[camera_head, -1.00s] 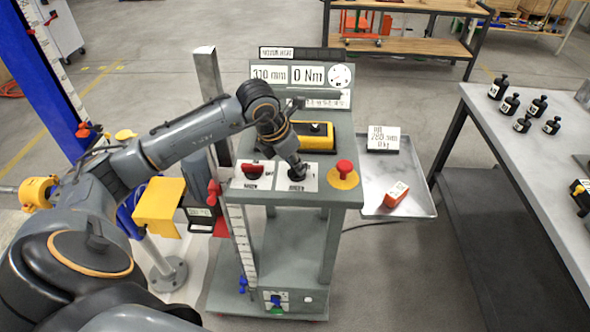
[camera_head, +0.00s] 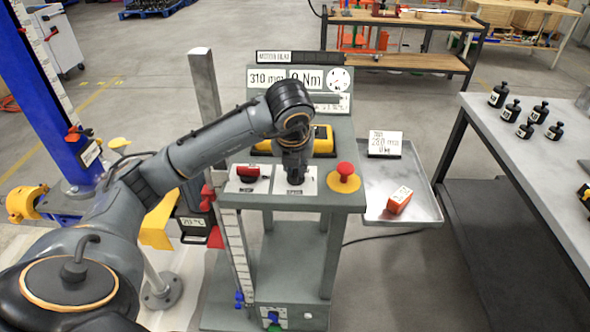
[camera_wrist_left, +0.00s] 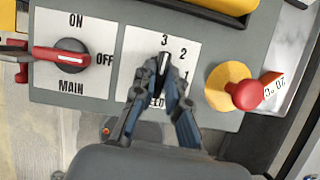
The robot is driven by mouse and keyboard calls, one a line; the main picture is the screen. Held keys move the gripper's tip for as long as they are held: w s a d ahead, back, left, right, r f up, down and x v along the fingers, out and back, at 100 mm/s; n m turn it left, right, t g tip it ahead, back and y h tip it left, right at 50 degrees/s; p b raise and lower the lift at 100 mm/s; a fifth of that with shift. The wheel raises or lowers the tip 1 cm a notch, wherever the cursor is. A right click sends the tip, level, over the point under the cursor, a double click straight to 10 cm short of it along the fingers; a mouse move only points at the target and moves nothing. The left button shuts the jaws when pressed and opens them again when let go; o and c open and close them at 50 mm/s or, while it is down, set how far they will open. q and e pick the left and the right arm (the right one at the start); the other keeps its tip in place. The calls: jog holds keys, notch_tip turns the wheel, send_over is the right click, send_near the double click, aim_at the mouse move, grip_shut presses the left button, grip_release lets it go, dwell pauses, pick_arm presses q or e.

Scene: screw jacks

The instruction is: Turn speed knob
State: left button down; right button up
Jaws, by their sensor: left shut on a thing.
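The speed knob (camera_wrist_left: 164,60) is a small dark knob with a white mark, on a white plate (camera_wrist_left: 134,62) numbered 1, 2 and 3. Its white mark lies near the 3. My left gripper (camera_wrist_left: 165,77) is shut on the knob, its fingers on either side. In the head view my left gripper (camera_head: 294,180) points down at the same plate (camera_head: 312,182), and the wrist hides the knob. My right gripper is not in view.
The red main switch (camera_head: 249,170) is left of the plate and a red mushroom button (camera_head: 345,170) is right of it. A yellow-and-black device (camera_head: 322,140) lies behind. A tray (camera_head: 425,208) with a red block (camera_head: 399,200) is at the right.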

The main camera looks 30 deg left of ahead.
pick_arm(q)
jog(key=shift+n, duration=0.5)
jog(key=c, duration=1.4)
grip_release()
jog(key=shift+o, duration=0.2)
jog(key=v, duration=1.2)
jog(key=shift+w+d, duration=0.1)
jog(key=shift+d, duration=0.05)
